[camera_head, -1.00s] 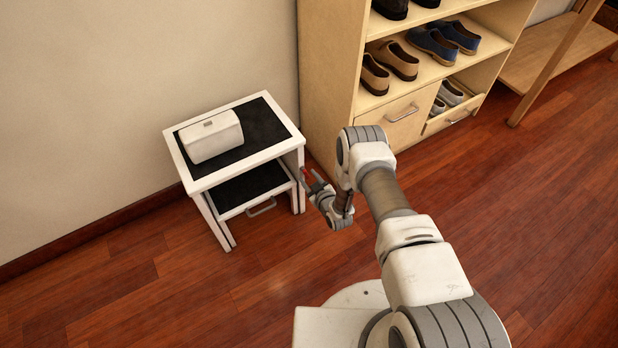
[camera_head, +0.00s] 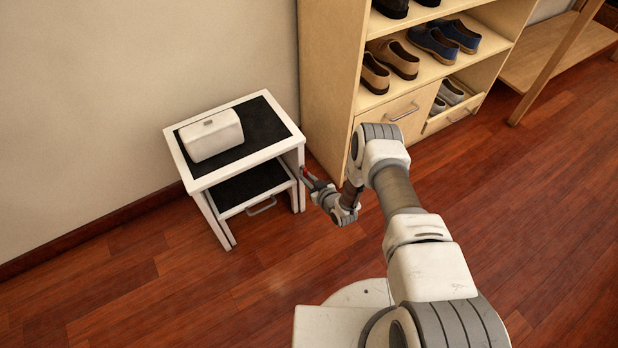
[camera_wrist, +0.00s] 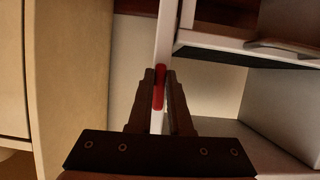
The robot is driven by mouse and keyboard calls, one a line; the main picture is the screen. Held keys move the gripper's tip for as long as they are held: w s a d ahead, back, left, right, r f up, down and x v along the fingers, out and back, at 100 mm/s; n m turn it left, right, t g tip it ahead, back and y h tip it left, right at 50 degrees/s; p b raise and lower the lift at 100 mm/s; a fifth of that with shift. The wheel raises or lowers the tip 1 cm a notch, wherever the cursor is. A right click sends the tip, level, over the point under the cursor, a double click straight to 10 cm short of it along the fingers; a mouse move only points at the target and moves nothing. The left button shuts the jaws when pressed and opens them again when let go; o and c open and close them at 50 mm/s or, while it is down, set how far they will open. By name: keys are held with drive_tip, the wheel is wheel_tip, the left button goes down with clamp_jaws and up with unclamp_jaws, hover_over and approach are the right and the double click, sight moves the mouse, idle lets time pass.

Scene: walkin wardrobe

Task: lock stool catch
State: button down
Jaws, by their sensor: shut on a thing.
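The white stool (camera_head: 199,186) with black tread surfaces stands against the wall, left of the shoe cabinet. A small red catch (camera_head: 304,172) is on its right side, near the front right leg. My gripper (camera_head: 309,179) is at that side of the stool. In the wrist view the red catch (camera_wrist: 159,88) lies upright along a white leg, between the two fingers of my gripper (camera_wrist: 161,75). The fingers are shut on it.
A white box (camera_head: 211,137) sits on the stool's top. The lower step (camera_head: 252,187) has a metal handle (camera_head: 262,207) at its front. The wooden shoe cabinet (camera_head: 330,80) stands close on the right. The floor in front of the stool is clear.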

idle(0.4)
drive_tip(key=c, duration=0.8)
unclamp_jaws()
drive_tip(key=shift+c, duration=0.2)
drive_tip(key=shift+s, duration=0.15)
